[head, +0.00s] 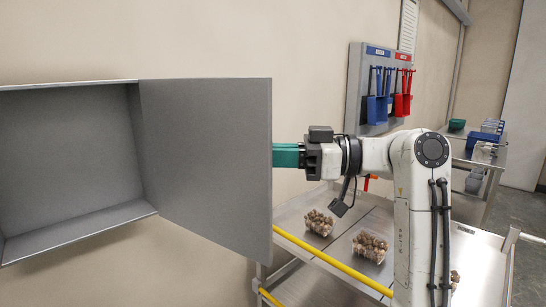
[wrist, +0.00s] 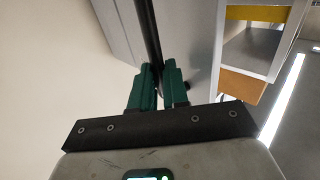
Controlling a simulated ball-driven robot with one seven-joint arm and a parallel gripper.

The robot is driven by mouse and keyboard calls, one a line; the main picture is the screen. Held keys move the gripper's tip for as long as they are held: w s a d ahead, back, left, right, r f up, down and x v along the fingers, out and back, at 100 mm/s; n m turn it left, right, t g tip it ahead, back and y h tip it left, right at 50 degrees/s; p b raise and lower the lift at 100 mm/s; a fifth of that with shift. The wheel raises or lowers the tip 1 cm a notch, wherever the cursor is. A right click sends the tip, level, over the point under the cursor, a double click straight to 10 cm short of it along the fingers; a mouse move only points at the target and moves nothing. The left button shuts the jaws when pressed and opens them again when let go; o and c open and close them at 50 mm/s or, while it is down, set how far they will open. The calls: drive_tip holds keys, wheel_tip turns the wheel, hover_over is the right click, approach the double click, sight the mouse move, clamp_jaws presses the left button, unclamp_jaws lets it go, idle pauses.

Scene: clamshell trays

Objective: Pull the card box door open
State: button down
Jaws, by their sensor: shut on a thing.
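The grey card box (head: 68,232) is at the left of the head view, its inside empty where visible. Its grey door (head: 206,150) stands wide open, swung out to the right. My gripper, with green fingers (head: 286,155), reaches from the right to the door's free edge. The door hides the fingertips in the head view. In the wrist view the green fingers (wrist: 158,82) are closed around a dark upright bar (wrist: 151,32), which appears to be the door's handle. A grey panel shows beside the bar.
A steel table (head: 330,285) with a yellow front rail (head: 335,264) and clear trays of brown items (head: 370,246) stands below my arm. A tool board (head: 358,85) with blue and red tools hangs on the wall. Another table (head: 485,158) stands farther back.

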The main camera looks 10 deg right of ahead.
drive_tip(key=shift+a+f, duration=0.1)
drive_tip(key=shift+a, duration=0.35)
drive_tip(key=c, duration=1.1)
unclamp_jaws()
drive_tip(key=shift+w+a, duration=0.1)
drive_tip(key=shift+a, duration=0.15)
drive_tip(key=shift+d, duration=0.25)
drive_tip(key=b+v, duration=0.2)
drive_tip(key=v, duration=0.8)
drive_tip(key=shift+d, duration=0.3)
drive_tip(key=shift+f, duration=0.15)
